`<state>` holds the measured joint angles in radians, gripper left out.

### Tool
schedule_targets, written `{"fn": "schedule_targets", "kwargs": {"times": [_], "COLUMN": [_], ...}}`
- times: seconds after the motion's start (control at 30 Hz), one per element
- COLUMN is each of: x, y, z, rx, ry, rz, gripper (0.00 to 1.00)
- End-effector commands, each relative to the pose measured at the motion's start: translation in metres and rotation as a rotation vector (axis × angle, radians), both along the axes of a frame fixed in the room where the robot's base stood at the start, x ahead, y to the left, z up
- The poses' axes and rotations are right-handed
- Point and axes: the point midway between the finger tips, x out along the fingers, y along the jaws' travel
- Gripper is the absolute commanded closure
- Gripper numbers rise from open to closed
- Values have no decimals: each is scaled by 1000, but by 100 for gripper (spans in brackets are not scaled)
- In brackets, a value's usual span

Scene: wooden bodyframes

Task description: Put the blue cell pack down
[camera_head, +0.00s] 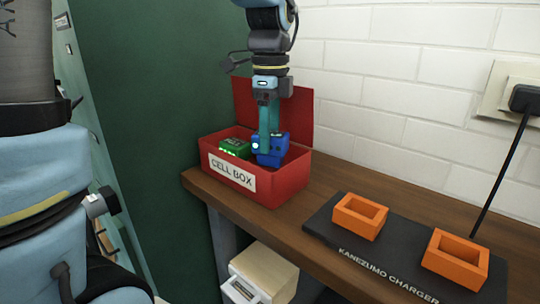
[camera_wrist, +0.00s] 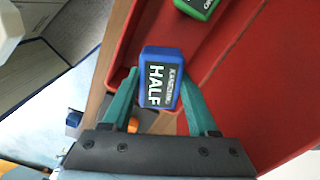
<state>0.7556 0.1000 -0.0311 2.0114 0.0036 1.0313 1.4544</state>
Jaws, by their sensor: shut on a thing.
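The blue cell pack (camera_head: 273,158) is held between the teal fingers of my gripper (camera_head: 266,142), at the red cell box. In the wrist view the pack (camera_wrist: 160,77) shows a label reading HALF, and my gripper (camera_wrist: 159,82) is shut on its sides. The red box, labelled CELL BOX (camera_head: 285,185), has its lid raised at the back. The front wall hides the pack's underside in the head view, so I cannot tell whether it touches the box floor. A green cell pack (camera_head: 235,147) sits in the box, left of the blue one.
The box stands on a wooden shelf (camera_head: 330,238). To its right lies a black charger plate (camera_head: 375,255) with two empty orange holders (camera_head: 360,216). A black plug and cable (camera_head: 522,98) hang at the far right. A white tiled wall (camera_head: 400,90) stands behind.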

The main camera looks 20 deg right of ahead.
Motion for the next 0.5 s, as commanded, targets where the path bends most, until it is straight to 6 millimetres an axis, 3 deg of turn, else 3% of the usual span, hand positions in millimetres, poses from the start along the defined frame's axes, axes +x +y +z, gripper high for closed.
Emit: {"fn": "schedule_targets", "kwargs": {"times": [0.5], "x": [0], "y": [0], "z": [-50], "rx": [-1], "ry": [-1], "rz": [1], "gripper": [100]}}
